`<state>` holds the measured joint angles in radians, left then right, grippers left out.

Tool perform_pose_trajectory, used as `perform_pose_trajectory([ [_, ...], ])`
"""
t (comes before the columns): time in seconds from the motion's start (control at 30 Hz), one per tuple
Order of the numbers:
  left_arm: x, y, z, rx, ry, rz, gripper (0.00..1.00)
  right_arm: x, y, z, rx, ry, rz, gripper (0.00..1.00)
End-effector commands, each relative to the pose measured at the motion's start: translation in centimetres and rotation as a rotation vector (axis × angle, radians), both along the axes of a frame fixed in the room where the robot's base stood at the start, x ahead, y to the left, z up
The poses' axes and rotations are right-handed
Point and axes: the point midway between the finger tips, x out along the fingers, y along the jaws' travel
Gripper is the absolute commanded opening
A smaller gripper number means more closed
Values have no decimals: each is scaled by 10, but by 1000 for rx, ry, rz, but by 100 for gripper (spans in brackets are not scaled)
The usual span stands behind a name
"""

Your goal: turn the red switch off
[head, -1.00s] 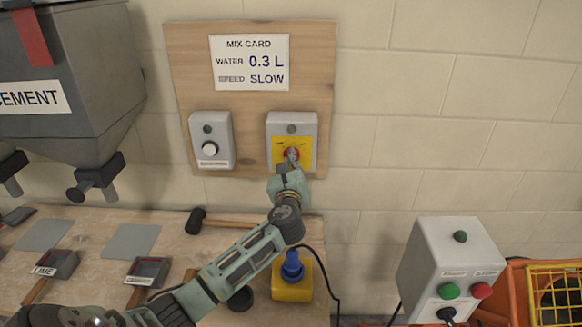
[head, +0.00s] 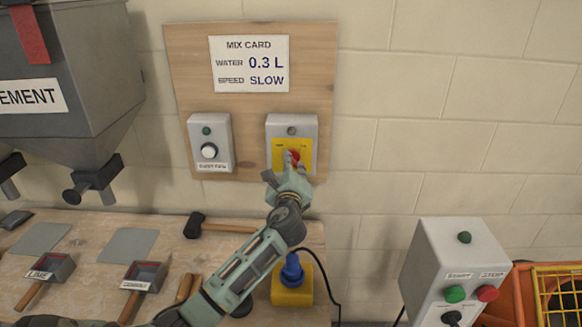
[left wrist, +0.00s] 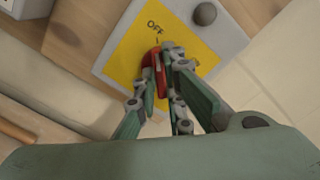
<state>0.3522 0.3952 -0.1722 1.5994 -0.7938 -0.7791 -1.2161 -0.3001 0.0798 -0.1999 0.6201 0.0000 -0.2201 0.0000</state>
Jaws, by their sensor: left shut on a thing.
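The red switch (head: 295,156) is on a yellow plate (head: 306,146) on a grey box (head: 312,124), fixed to the wooden wall board. In the left wrist view the red switch (left wrist: 159,75) lies between the fingers, and its upper end points towards the OFF mark (left wrist: 156,28). A second label to the right is mostly hidden by a finger. My left gripper (head: 280,168) is shut on the switch; it also shows in the left wrist view (left wrist: 158,88). The lamp (head: 292,131) above looks grey and unlit. My right gripper is not in view.
Below are a hammer (head: 195,226), scoops and a yellow block with a blue top (head: 292,285). A grey start/stop box (head: 455,265) stands right. The wall between is clear.

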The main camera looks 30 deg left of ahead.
Motion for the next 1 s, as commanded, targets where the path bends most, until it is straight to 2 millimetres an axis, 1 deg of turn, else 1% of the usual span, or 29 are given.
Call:
perform_pose_trajectory([
  [0.27, 0, 0, -1, -6, 0, -1, 0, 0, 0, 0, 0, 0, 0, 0],
  [0.3, 0, 0, -1, -6, 0, -1, 11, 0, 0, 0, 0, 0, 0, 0],
  [0.5, 0, 0, -1, -4, 1, 0, 28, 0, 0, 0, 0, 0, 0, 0],
  [0.83, -1, -1, 0, -2, 1, 0, 28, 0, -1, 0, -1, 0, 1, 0],
  [0.93, -7, -5, -1, -2, 1, -1, 28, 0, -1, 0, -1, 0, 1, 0],
  [1.0, -15, -10, -1, -2, 1, -3, 28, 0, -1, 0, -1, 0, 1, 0],
])
